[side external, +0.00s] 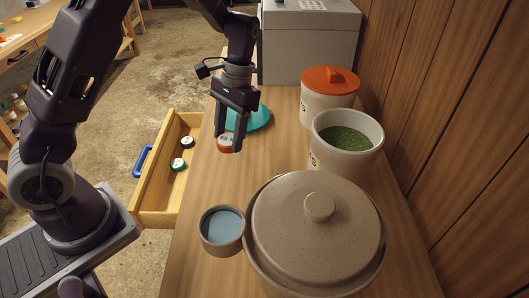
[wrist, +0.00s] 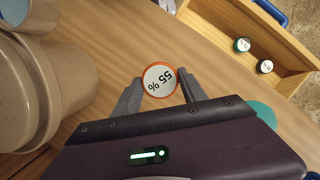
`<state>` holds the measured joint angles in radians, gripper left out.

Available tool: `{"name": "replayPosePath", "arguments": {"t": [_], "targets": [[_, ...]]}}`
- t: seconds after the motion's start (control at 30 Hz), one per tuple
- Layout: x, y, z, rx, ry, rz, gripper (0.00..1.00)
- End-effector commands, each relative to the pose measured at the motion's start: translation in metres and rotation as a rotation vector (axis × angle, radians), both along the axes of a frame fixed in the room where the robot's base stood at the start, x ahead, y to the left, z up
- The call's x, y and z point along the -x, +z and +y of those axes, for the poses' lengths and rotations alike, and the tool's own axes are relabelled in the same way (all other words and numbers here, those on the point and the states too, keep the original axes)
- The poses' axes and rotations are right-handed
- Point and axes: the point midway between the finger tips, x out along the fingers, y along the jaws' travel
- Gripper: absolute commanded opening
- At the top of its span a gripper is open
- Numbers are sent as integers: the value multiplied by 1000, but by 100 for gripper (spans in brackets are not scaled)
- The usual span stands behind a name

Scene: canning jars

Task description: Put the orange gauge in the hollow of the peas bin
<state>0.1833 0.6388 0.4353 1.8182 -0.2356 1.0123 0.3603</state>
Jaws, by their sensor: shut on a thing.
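The orange gauge (wrist: 160,80) is a small round disc with an orange rim and a white face reading "55 %". My gripper (wrist: 158,92) is shut on it, with one finger on either side. In the side view my gripper (side external: 230,148) holds the orange gauge (side external: 225,143) above the wooden counter, in front of a teal item. The peas bin (side external: 346,140) is a speckled off-white round bin, open at the top and filled with green peas, to the right of my gripper. Whether the pea surface has a hollow is too small to tell.
A bin with an orange lid (side external: 330,85) stands behind the peas bin. A large lidded crock (side external: 318,230) and a small cup of blue stuff (side external: 222,228) are in front. An open drawer (side external: 165,190) with two small gauges is at left. A teal dish (side external: 258,118) lies behind my gripper.

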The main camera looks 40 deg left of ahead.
Motion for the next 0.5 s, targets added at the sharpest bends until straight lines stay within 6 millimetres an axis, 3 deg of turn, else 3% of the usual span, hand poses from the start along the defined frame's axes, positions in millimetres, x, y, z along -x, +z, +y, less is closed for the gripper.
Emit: {"name": "replayPosePath", "arguments": {"t": [0.17,0.37,0.5], "targets": [[-7,7,0,-1,-24,-5,11],[-45,67,-1,-3,-174,-9,11],[-72,95,-6,-2,-105,-2,11]]}}
